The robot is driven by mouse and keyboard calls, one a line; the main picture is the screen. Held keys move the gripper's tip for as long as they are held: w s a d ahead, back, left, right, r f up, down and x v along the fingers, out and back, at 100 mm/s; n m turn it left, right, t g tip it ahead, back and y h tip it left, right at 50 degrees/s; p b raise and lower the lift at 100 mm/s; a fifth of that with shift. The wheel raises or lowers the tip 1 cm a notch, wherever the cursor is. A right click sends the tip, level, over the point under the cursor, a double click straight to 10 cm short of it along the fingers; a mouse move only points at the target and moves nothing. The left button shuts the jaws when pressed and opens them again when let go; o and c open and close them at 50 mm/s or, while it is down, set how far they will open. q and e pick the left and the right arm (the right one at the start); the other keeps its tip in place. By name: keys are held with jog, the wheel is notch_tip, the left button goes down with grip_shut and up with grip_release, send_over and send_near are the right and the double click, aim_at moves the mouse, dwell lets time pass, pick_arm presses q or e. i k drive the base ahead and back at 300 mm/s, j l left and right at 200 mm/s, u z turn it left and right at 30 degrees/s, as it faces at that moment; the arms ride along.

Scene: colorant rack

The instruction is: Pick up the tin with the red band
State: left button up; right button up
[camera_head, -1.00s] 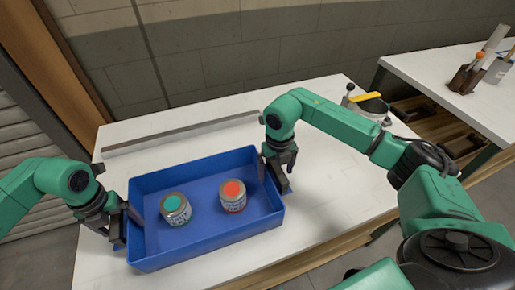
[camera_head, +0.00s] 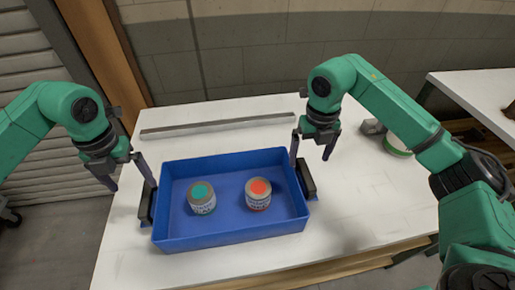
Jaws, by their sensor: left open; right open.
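The tin with the red band (camera_head: 258,197) has an orange-red lid centre and stands upright in the right half of a blue tray (camera_head: 232,232). A similar tin with a teal-green lid centre (camera_head: 201,200) stands upright to its left, apart from it. My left gripper (camera_head: 125,177) is open and empty at the tray's left end, by the dark left handle (camera_head: 147,205). My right gripper (camera_head: 312,153) is open and empty above the tray's right end, near the dark right handle (camera_head: 306,180). Neither gripper touches a tin.
The tray rests on a white table (camera_head: 355,200), near its front edge. A long grey bar (camera_head: 216,125) lies behind the tray. A round container with a green rim (camera_head: 397,148) is partly hidden behind my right arm. A second white table (camera_head: 480,92) stands at the right.

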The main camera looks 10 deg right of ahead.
aim_at(259, 189)
jog(key=k, duration=1.5)
